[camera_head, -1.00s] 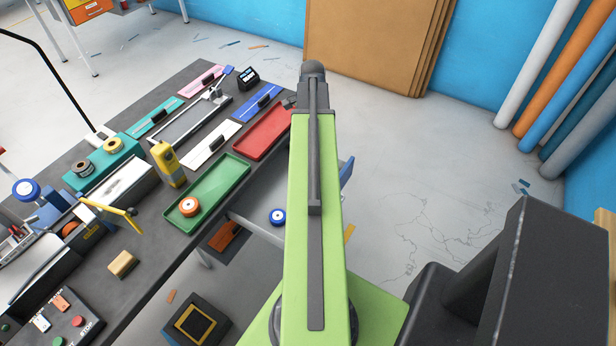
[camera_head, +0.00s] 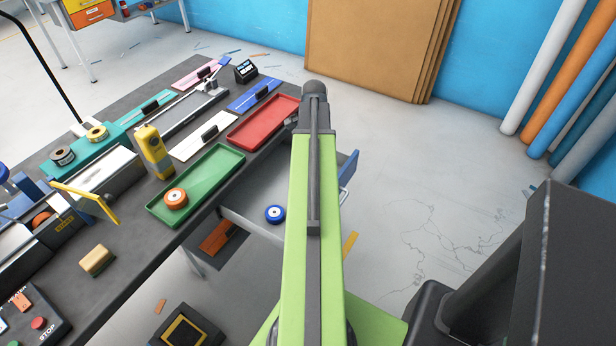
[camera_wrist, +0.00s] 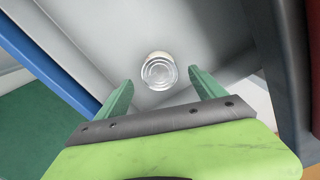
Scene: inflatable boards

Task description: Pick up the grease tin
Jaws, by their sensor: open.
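The grease tin appears to be the round silver tin (camera_wrist: 158,72) in the wrist view. It sits on the pale grey floor of what looks like the open drawer (camera_head: 262,186). My gripper (camera_wrist: 160,78) is open, with one green finger to the left and one to the right of the tin's near side. The fingers look apart from the tin, and nothing is held; the height between them is hard to judge. In the head view my green arm reaches over the drawer and hides the tin and the fingers.
The blue drawer edge (camera_wrist: 55,52) runs along the left in the wrist view.

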